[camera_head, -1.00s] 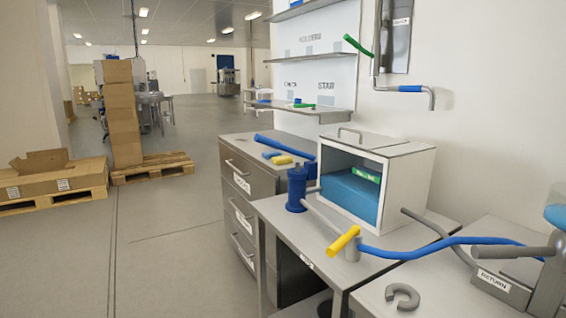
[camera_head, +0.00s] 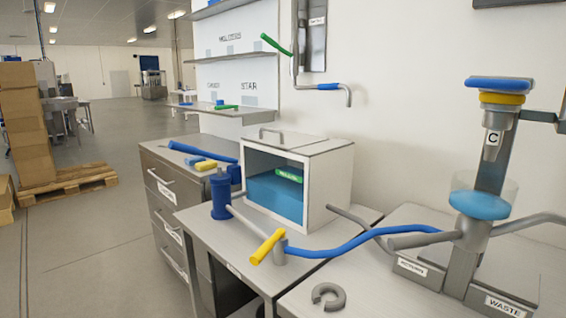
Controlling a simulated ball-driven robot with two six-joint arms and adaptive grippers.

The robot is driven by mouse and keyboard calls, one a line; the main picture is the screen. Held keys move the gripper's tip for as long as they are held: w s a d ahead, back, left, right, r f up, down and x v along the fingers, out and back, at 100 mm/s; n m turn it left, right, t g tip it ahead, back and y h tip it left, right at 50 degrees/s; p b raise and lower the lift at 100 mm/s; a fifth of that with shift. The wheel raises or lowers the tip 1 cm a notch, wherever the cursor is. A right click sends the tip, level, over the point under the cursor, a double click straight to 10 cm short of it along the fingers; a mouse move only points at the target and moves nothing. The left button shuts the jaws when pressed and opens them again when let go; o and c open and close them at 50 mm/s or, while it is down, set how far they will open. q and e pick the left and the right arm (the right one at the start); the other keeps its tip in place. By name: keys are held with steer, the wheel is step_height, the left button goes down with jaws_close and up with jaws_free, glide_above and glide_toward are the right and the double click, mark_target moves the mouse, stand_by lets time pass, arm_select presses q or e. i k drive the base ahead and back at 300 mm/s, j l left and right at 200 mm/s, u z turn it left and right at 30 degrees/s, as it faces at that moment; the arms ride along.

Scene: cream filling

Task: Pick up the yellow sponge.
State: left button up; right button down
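A small yellow block (camera_head: 206,165), which looks like the yellow sponge, lies on top of the grey drawer cabinet (camera_head: 150,153) left of centre. A small blue block (camera_head: 194,160) lies close beside it, and a long blue tool (camera_head: 200,152) lies just behind them. Neither of my grippers nor my arms shows in the view.
A white open-fronted box (camera_head: 329,180) with blue contents stands on the metal table (camera_head: 200,225). A blue cylinder (camera_head: 220,195), a yellow handle (camera_head: 267,246) and a blue hose (camera_head: 350,244) are near it. A filling machine (camera_head: 480,215) stands right.

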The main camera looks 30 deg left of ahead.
mark_target(210, 164)
steer(key=i+j+z, duration=0.1)
steer(key=j+z, duration=0.3)
steer(key=j, duration=0.25)
steer(key=j+z, duration=0.35)
steer(key=j, duration=0.25)
steer(key=j+z, duration=0.4)
steer(key=j, duration=0.25)
steer(key=k+j+z, duration=0.2)
steer(key=j+z, duration=0.15)
steer(key=j, duration=0.25)
